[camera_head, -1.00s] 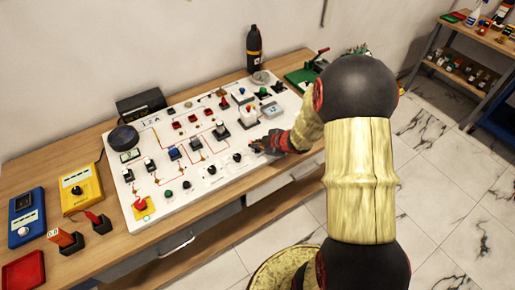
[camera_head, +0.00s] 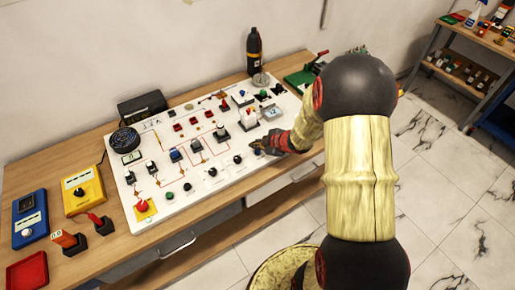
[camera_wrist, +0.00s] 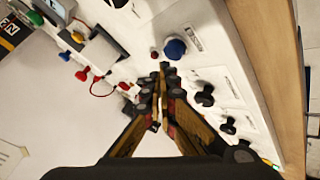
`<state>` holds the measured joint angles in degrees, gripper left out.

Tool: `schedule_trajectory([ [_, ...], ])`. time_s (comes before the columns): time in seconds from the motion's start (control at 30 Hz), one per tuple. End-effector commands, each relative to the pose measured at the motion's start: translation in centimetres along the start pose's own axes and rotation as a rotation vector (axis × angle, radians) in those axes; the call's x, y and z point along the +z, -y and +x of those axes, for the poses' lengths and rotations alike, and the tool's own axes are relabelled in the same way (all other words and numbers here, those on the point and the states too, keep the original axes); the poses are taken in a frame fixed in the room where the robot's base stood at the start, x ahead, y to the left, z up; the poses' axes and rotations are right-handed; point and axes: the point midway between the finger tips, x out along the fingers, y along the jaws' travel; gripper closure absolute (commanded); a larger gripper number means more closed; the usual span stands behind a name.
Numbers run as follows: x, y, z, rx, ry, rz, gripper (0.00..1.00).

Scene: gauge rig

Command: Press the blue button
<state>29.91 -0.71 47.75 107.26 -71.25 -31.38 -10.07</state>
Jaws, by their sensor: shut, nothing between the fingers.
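The blue button (camera_wrist: 175,49) has a round blue cap and stands near the front edge of the white board in the wrist view. It lies just beyond my fingertips, with a gap between them in the picture. My gripper (camera_wrist: 163,72) is shut and empty and points at the board. In the head view my gripper (camera_head: 258,148) is low over the front right part of the white board (camera_head: 205,187). I cannot make out the blue button in the head view, where my gripper and arm cover that area.
A small dark red button (camera_wrist: 154,54) sits just left of the blue one. Black knobs (camera_wrist: 205,96) line the board's front edge. A red-capped switch (camera_wrist: 82,75) and cables lie to the left. A bottle (camera_head: 254,52) stands behind the board.

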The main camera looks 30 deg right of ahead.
Motion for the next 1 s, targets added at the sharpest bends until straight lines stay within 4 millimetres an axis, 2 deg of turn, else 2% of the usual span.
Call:
schedule_trajectory([
  [0.43, -0.3, -0.2, -0.4, -0.001, 0.000, 0.000, 1.00],
  [1.0, -2.6, -2.6, -3.6, -0.001, 0.000, 0.000, 1.00],
])
